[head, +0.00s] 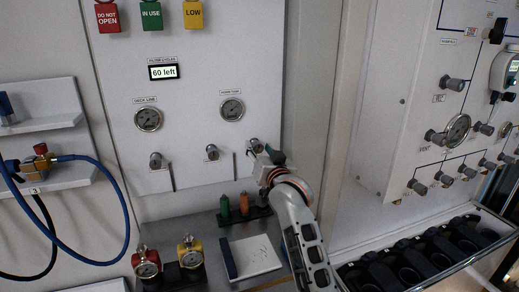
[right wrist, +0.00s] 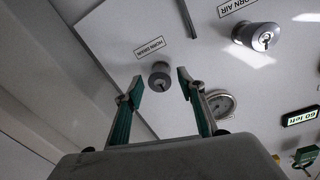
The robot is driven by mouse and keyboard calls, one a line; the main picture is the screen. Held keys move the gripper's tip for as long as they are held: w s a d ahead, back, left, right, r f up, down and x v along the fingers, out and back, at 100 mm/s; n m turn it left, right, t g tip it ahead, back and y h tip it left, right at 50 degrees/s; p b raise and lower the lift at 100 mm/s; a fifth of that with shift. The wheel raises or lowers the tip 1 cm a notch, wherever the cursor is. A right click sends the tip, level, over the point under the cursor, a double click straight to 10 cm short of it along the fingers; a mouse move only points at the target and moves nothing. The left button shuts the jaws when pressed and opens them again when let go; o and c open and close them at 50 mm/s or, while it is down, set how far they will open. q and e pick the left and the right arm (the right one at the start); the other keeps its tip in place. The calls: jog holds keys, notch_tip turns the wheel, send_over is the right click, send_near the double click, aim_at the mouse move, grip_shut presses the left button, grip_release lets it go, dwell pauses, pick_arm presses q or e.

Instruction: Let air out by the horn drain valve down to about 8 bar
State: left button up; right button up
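The horn drain valve (right wrist: 160,77) is a small grey knob with its label above it in the right wrist view. In the head view it shows on the white panel (head: 254,146), just beyond my right gripper (head: 265,160). The fingers of my right gripper (right wrist: 158,84) are open, with the knob showing between their tips. I cannot tell whether they touch it. The horn line gauge (head: 232,109) is above the valves; its reading is too small to tell. It also shows in the right wrist view (right wrist: 220,103). My left gripper is not in view.
The horn air knob (right wrist: 258,37) is near the drain. A deck line gauge (head: 148,119) and another valve (head: 156,160) are at left. A display (head: 163,72) reads "60 left". Below are a notepad (head: 255,256) and red and yellow gauged fittings (head: 146,264).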

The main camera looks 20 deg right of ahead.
jog(key=c, duration=1.1)
jog(key=shift+a+n, duration=0.1)
jog(key=shift+n, duration=3.4)
jog(key=o, duration=1.1)
jog(key=s, duration=1.2)
jog(key=shift+f, duration=0.2)
